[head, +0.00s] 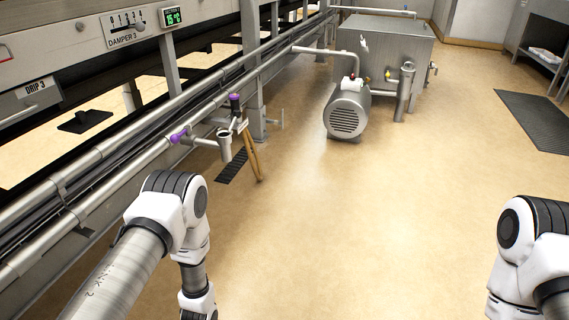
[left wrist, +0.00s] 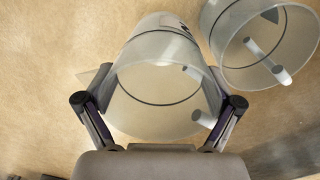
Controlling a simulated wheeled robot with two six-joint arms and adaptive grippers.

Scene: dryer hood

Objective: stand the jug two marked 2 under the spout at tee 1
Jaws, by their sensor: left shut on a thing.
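A translucent, open-mouthed jug (left wrist: 160,82) sits between the two fingers of my left gripper (left wrist: 160,100) in the left wrist view. The fingers are shut on its sides. A dark mark near its far end is cut off and I cannot read it. A second similar clear jug (left wrist: 262,75) is at the upper right of that view, apart from the fingers. In the head view, pipe fittings with a purple-handled valve (head: 179,135) stand out from the rail. A short metal cup-like fitting (head: 224,146) hangs beside it. No tee number is legible. My right gripper is out of view.
Long steel rails (head: 120,150) run along the machine at left. A wooden piece (head: 253,158) leans near the fittings. A motor (head: 347,110) and steel tank (head: 385,45) stand farther back. The tan floor (head: 350,220) in the middle is clear.

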